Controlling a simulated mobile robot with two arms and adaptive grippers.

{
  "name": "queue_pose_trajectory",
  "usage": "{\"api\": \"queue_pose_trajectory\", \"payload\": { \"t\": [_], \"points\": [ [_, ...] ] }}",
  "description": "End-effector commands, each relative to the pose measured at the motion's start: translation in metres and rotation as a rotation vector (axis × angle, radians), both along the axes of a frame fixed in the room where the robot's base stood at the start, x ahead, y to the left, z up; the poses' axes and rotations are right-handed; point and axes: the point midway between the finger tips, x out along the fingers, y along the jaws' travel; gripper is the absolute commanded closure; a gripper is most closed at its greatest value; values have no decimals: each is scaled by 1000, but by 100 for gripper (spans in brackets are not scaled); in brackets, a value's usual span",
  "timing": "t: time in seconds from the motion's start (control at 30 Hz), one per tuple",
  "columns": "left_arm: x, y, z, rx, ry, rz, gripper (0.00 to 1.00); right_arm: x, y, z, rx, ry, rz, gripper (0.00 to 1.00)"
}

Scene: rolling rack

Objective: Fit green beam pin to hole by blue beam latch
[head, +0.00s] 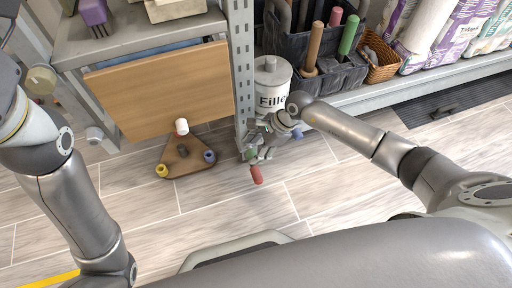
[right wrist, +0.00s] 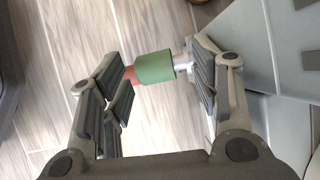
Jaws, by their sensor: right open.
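The green pin (right wrist: 155,67) lies between the open fingers of my right gripper (right wrist: 158,80) in the right wrist view, with a silver end beside the right finger. I cannot tell whether the fingers touch it. A red part shows at its left end. In the head view my right gripper (head: 265,142) is beside the grey perforated upright (head: 242,75), with a bit of the green pin (head: 249,155) and a red handle (head: 256,174) just below. A small blue part (head: 297,134) shows by the gripper; I cannot tell if it is the latch. My left gripper is out of view.
A white filler bucket (head: 271,75) stands right behind the right gripper. A dark tool caddy (head: 335,78) and a wicker basket (head: 380,58) are on the lower shelf. A triangular brown dolly (head: 184,166) lies on the floor under a wooden panel (head: 160,92). The front floor is clear.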

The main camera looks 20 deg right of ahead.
Motion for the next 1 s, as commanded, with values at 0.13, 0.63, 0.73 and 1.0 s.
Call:
{"api": "queue_pose_trajectory", "payload": {
  "t": [0.13, 0.63, 0.73, 1.0],
  "points": [
    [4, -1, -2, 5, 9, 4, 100, 11, -6, 9, 0, -26, -17, 27],
    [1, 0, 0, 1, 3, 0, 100, -6, -49, 89, -2, -18, -8, 27],
    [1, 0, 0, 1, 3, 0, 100, -10, -55, 99, -2, -12, -6, 27],
    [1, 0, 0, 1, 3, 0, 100, -13, -58, 106, 0, -4, -2, 27]
  ]
}}
